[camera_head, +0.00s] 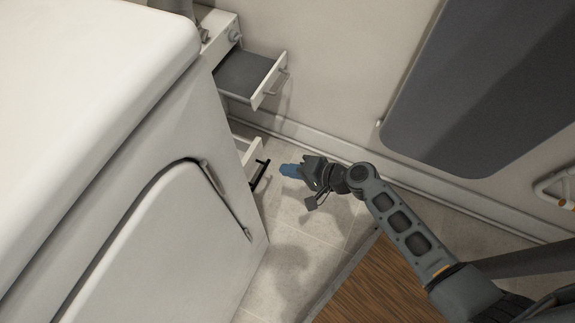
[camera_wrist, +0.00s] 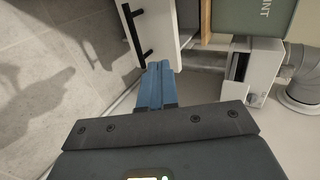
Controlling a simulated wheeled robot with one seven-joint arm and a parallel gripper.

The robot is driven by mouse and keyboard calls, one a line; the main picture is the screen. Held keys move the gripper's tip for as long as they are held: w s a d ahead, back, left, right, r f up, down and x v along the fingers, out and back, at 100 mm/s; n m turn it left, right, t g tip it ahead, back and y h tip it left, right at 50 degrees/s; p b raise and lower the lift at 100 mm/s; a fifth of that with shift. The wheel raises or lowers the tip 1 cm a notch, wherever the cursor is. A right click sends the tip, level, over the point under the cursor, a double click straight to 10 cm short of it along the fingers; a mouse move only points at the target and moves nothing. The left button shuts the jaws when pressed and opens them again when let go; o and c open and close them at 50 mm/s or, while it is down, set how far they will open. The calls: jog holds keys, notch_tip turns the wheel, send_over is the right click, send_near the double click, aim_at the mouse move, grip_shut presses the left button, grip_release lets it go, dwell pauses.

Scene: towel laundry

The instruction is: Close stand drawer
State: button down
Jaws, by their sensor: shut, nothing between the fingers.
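A low white drawer (camera_head: 250,150) with a black bar handle (camera_head: 260,174) sticks out beyond the white machine's corner in the head view. Most of it is hidden behind the machine. In the wrist view, its white front (camera_wrist: 164,30) and black handle (camera_wrist: 136,32) are at the top, just beyond my fingertips. My gripper (camera_head: 287,170) is shut and empty, its blue fingers pointing left toward the handle with a small gap in the head view. In the wrist view, the fingers (camera_wrist: 159,72) appear beside the handle's lower end; I cannot tell whether they touch.
A higher drawer (camera_head: 265,92) with a grey inside is also pulled out by the wall. The big white machine (camera_head: 110,170) fills the left. A dark grey panel (camera_head: 470,85) is at upper right. Tiled floor (camera_head: 300,215) is clear below my gripper, beside a wooden surface (camera_head: 370,290).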

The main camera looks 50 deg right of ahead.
jog(key=b, duration=0.2)
send_near(249, 162)
notch_tip(249, 162, down, 3)
jog(key=w, duration=0.2)
jog(key=a, duration=0.1)
jog(key=w, duration=0.1)
jog(key=shift+w+a+r, duration=0.15)
jog(key=shift+w+r, duration=0.1)
jog(key=shift+w, duration=0.05)
jog(key=shift+w+a, duration=0.25)
jog(key=shift+w, duration=0.5)
jog(key=w+a, duration=0.1)
jog(key=w, duration=0.3)
jog(key=w+a+b, duration=0.1)
jog(key=w, duration=0.2)
jog(key=w+a, duration=0.1)
jog(key=w, duration=0.3)
jog(key=shift+w+a+b, duration=0.3)
jog(key=shift+w+a, duration=0.05)
jog(key=shift+a, duration=0.05)
jog(key=shift+s, duration=0.1)
